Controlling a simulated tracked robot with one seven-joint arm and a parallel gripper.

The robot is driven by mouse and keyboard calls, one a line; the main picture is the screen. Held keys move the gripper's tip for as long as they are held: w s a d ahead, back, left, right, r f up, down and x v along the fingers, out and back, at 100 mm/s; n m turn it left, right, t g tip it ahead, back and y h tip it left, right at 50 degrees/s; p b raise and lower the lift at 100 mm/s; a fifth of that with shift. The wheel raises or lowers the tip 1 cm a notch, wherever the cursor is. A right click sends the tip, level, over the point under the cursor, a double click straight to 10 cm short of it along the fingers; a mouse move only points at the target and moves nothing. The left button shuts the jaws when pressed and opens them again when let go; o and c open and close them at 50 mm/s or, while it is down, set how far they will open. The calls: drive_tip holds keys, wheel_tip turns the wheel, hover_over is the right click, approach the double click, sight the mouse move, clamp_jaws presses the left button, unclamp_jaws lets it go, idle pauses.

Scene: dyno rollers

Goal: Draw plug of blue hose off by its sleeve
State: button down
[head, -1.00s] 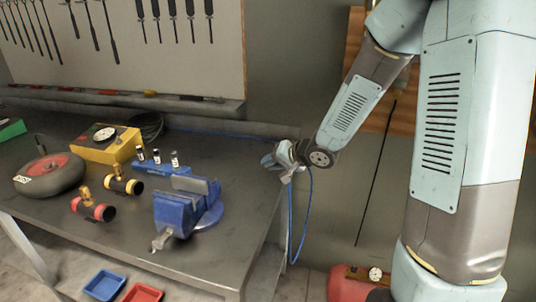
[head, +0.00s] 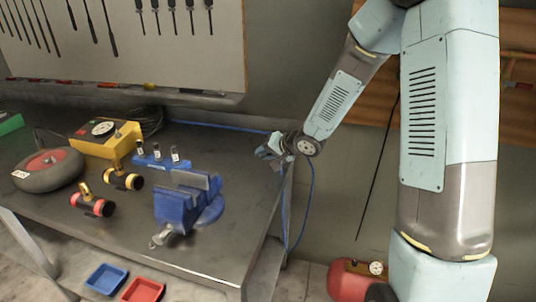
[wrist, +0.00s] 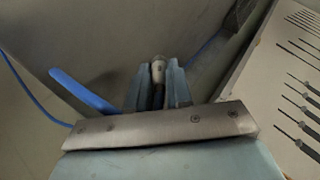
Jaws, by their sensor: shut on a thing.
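My gripper (head: 267,151) is over the right back corner of the workbench, small in the head view. In the wrist view its two blue-grey fingers (wrist: 158,85) are shut on a slim metal piece with a pale rounded end, which looks like the plug (wrist: 158,72). Its sleeve cannot be told apart. The blue hose (head: 311,196) hangs in a loop below my gripper, and a blue line runs along the bench's back edge. In the wrist view the hose (wrist: 32,96) curves at the left. Where the plug meets its socket is hidden.
A blue vise (head: 174,206) stands on the workbench (head: 120,222) left of my gripper. A red tank (head: 347,283) is on the floor below right. A blue bar (wrist: 82,91) is left of the fingers.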

drive_tip(key=shift+w+a+f, duration=0.25)
drive_tip(key=shift+w+f, duration=0.05)
drive_tip(key=shift+w, duration=0.3)
drive_tip(key=shift+f, duration=0.95)
drive_tip(key=c, duration=1)
unclamp_jaws()
drive_tip(key=shift+o, duration=0.3)
drive_tip(key=shift+d+f, duration=0.1)
